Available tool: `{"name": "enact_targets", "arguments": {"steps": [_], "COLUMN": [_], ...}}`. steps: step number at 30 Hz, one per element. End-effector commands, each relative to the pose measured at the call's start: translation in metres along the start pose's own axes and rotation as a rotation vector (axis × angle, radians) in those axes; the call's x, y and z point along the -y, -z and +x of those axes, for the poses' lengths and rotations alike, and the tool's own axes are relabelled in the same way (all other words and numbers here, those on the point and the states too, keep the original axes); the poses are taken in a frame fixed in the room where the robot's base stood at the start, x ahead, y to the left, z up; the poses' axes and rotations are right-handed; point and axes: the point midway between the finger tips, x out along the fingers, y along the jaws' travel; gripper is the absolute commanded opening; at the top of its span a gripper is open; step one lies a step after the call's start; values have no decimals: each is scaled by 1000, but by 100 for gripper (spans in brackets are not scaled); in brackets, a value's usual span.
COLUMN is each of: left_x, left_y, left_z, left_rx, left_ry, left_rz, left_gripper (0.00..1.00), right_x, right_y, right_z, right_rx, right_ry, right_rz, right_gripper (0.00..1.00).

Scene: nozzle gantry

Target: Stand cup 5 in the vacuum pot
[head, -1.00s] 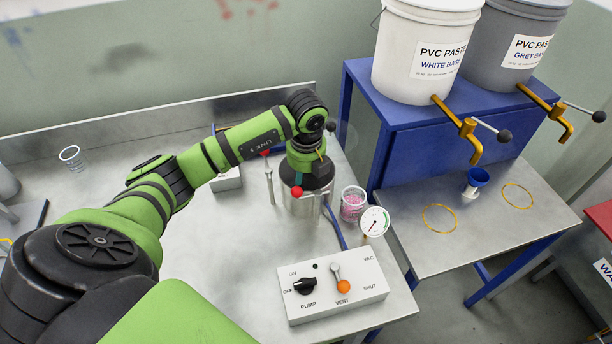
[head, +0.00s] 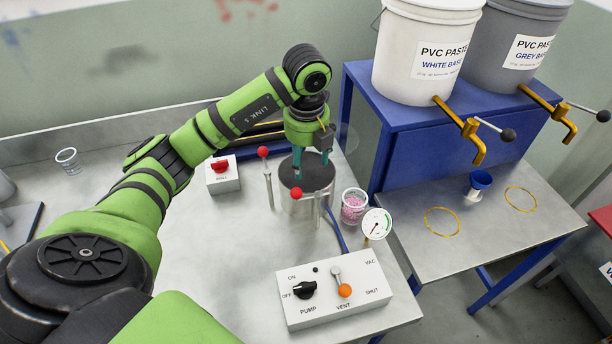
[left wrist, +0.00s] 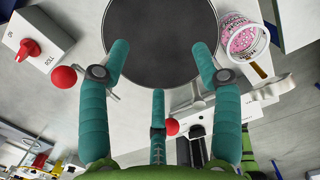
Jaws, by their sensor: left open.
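The vacuum pot (head: 299,209) is a steel cylinder with a flat dark round top or mouth, which also fills the upper middle of the left wrist view (left wrist: 160,40). I cannot tell whether that dark disc is a lid or the inside. A clear cup with pink granules (head: 353,207) stands just right of the pot and also shows in the left wrist view (left wrist: 241,40); its label is not readable as cup 5. My left gripper (head: 311,170) is open and empty above the pot, its teal fingers (left wrist: 158,62) pointing down. My right gripper is not in view.
Red-knobbed rods (head: 263,153) stand at the pot. A gauge (head: 376,224) and pump box (head: 334,290) are in front right. A red-switch box (head: 222,176) is left behind. An empty clear cup (head: 68,160) stands far left. The left bench is mostly clear.

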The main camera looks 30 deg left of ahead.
Motion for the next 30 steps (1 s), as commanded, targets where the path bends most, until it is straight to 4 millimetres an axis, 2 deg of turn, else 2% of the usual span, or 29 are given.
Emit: {"name": "enact_targets", "arguments": {"steps": [2,4,9,30], "left_x": [0,0,0,0], "left_y": [-1,-2,-1,0], "left_z": [-15,-27,-38,-39], "left_rx": [5,5,2,0], "left_ry": [3,1,-1,0], "left_rz": [1,0,0,0], "left_gripper": [65,65,65,65], "right_x": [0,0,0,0], "right_y": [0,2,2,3], "right_z": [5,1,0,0], "right_rx": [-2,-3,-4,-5], "right_ry": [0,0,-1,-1], "right_rz": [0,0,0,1], "right_gripper": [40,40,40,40]}}
